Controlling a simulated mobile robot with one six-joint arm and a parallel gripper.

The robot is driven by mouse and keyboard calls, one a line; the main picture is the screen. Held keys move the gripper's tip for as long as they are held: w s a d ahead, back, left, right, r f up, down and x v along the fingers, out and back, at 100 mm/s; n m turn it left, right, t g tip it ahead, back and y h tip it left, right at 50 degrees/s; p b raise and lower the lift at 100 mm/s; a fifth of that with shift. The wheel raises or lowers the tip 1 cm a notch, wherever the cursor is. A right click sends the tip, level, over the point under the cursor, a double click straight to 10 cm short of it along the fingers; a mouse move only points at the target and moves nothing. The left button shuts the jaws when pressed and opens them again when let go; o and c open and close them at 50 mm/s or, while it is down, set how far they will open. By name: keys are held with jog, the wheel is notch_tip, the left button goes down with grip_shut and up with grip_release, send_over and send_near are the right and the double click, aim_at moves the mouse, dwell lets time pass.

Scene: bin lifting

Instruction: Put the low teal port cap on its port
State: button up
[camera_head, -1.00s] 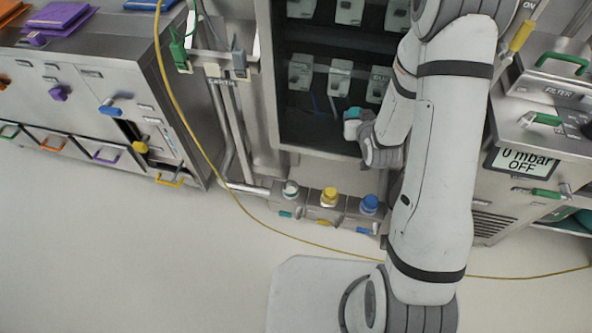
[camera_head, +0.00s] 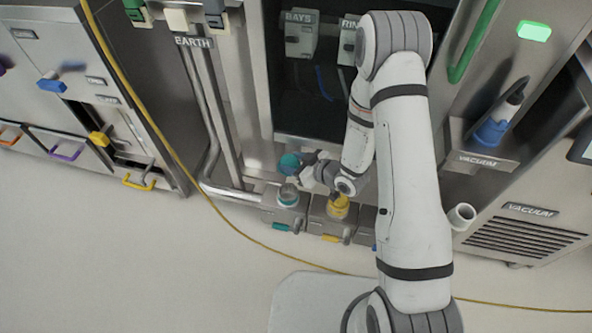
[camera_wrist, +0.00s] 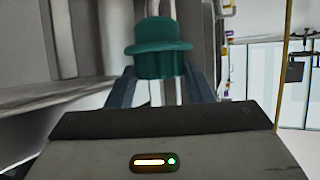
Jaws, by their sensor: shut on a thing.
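My gripper (camera_head: 304,165) is shut on the teal port cap (camera_head: 289,162). In the wrist view the cap (camera_wrist: 158,45) is a flanged teal piece gripped between the two blue-grey fingers (camera_wrist: 160,88), and looks upright. The low port with the teal tag (camera_head: 288,199) is the leftmost on the floor-level block, with its round opening facing up. In the head view the cap appears just above and behind this port, apart from it. The exact gap is hard to judge.
The port with a yellow cap (camera_head: 338,206) stands close to the right, partly behind my arm. A metal pipe (camera_head: 230,187) runs to the left of the block. The dark cabinet opening (camera_head: 310,100) is behind. A yellow cable (camera_head: 205,195) crosses the floor in front.

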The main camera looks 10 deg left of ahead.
jog(key=shift+s+a+f+g+y+b, duration=0.15)
jog(key=shift+a+f+g+b, duration=0.1)
jog(key=shift+f, duration=0.35)
jog(key=shift+w+a+f+g+y+b, duration=0.15)
jog(key=shift+a+f, duration=0.1)
jog(key=shift+f, duration=0.3)
jog(key=shift+s+d+f+b, duration=0.1)
jog(key=shift+f+b, duration=0.7)
jog(key=shift+f, duration=0.35)
jog(key=shift+d+f+b, duration=0.1)
jog(key=shift+f+b, duration=0.7)
jog(key=shift+f, duration=0.3)
jog(key=shift+f, duration=0.15)
jog(key=shift+f+b, duration=1.4)
jog(key=shift+f, duration=0.05)
jog(key=shift+f+b, duration=0.95)
jog(key=shift+f, duration=0.2)
jog(key=shift+f+b, duration=0.6)
jog(key=shift+f, duration=0.05)
